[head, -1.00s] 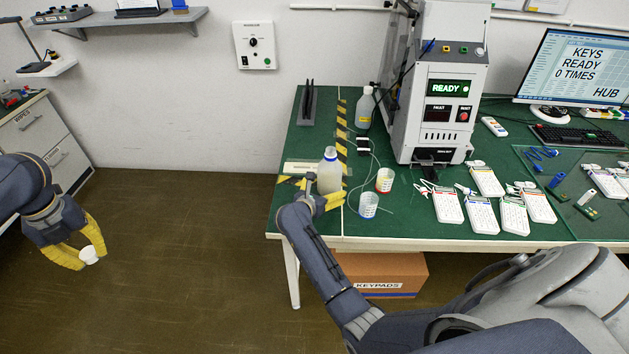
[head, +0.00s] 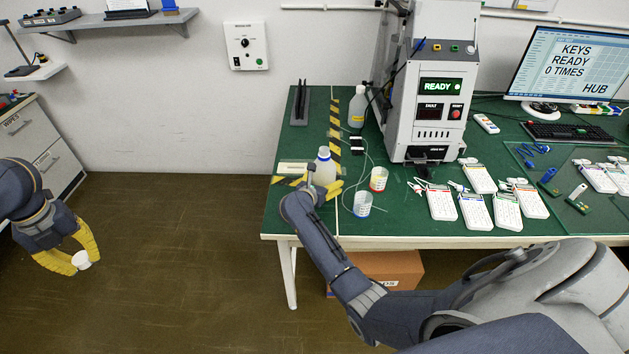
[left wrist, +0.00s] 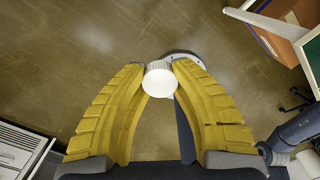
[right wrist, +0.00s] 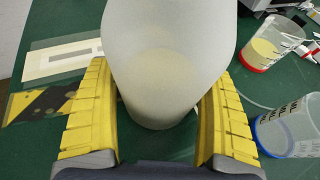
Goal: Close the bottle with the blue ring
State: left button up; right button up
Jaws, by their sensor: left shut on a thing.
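My right gripper (head: 326,191) is at this bottle, with a yellow finger on each side. In the right wrist view the bottle (right wrist: 167,60) fills the space between the fingers (right wrist: 166,75); whether they press on it is unclear. My left gripper (head: 83,258) is shut on a white ribbed cap (left wrist: 158,79), held over the floor left of the table. Its fingertips (left wrist: 159,72) pinch the cap's sides.
A blue-marked cup (head: 362,205) and a red-marked cup (head: 378,180) stand right of the bottle. Another bottle (head: 357,107) stands behind. A test machine (head: 428,125) and several keypads (head: 476,212) are farther right. Open floor separates my left gripper from the table.

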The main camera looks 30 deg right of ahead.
jog(key=c, duration=1.2)
jog(key=shift+r, duration=0.15)
